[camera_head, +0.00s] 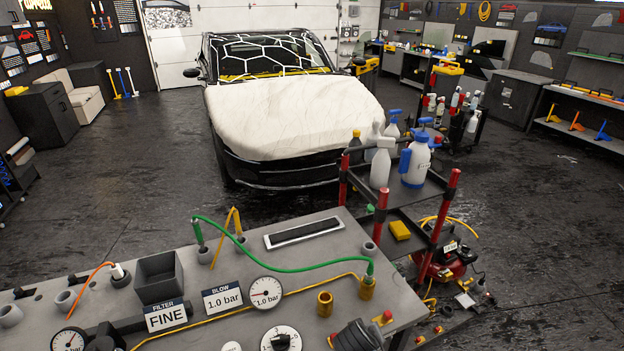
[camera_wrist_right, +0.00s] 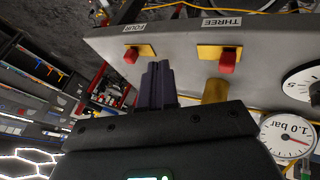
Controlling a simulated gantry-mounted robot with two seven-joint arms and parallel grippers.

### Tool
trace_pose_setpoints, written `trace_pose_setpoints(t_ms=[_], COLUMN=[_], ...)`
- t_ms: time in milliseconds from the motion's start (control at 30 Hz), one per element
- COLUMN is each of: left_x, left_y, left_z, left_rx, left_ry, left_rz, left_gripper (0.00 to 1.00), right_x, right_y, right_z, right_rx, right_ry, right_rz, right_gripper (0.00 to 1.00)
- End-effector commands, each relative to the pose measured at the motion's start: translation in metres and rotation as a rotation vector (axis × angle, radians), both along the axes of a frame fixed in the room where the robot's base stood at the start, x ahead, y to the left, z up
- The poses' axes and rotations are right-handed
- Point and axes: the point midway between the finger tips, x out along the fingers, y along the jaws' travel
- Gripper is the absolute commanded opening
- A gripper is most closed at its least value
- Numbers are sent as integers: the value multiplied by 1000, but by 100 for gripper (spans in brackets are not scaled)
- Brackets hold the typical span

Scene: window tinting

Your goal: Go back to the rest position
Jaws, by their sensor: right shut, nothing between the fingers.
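My right gripper (camera_wrist_right: 157,70) is in the right wrist view, with its dark fingers together and nothing between them. The fingers point at the side of the grey control bench (camera_wrist_right: 125,38), between two red buttons. One red button (camera_wrist_right: 131,55) is under the label FOUR and the other red button (camera_wrist_right: 228,62) is under the label THREE. I cannot tell whether the fingertips touch the bench. In the head view a dark ribbed shape at the bottom edge, beside the red buttons, looks like part of my right gripper. My left gripper is in neither view.
The grey bench top (camera_head: 330,262) carries gauges, holders and a green hose (camera_head: 290,269). A black cart (camera_head: 402,200) with spray bottles and red posts stands at its right. A car with a white cover (camera_head: 290,115) stands behind. Dark floor (camera_head: 130,180) is clear at left.

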Motion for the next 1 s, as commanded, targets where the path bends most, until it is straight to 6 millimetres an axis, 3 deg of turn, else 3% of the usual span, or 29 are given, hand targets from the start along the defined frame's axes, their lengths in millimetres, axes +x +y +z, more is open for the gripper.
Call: trace_pose_setpoints(t_ms=[167,233,333,433,533,700,867,1000], left_x=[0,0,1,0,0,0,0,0], left_y=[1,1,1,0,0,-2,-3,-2], left_z=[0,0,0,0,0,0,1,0], left_rx=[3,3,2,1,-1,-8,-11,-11], left_ry=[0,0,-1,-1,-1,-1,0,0], left_rz=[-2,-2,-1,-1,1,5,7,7], left_gripper=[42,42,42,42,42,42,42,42], right_x=[-64,-105,-162,-215,-258,-304,-327,-327], right_y=[7,15,26,33,31,16,-8,-31], right_z=[-74,-103,-129,-139,-137,-117,-85,-44], right_rx=[35,83,171,256,330,405,434,429], right_ry=[145,213,291,350,384,394,358,277], right_rz=[-12,-24,-46,-68,-92,-119,-130,-107], right_gripper=[0,0,0,0,0,0,0,0])
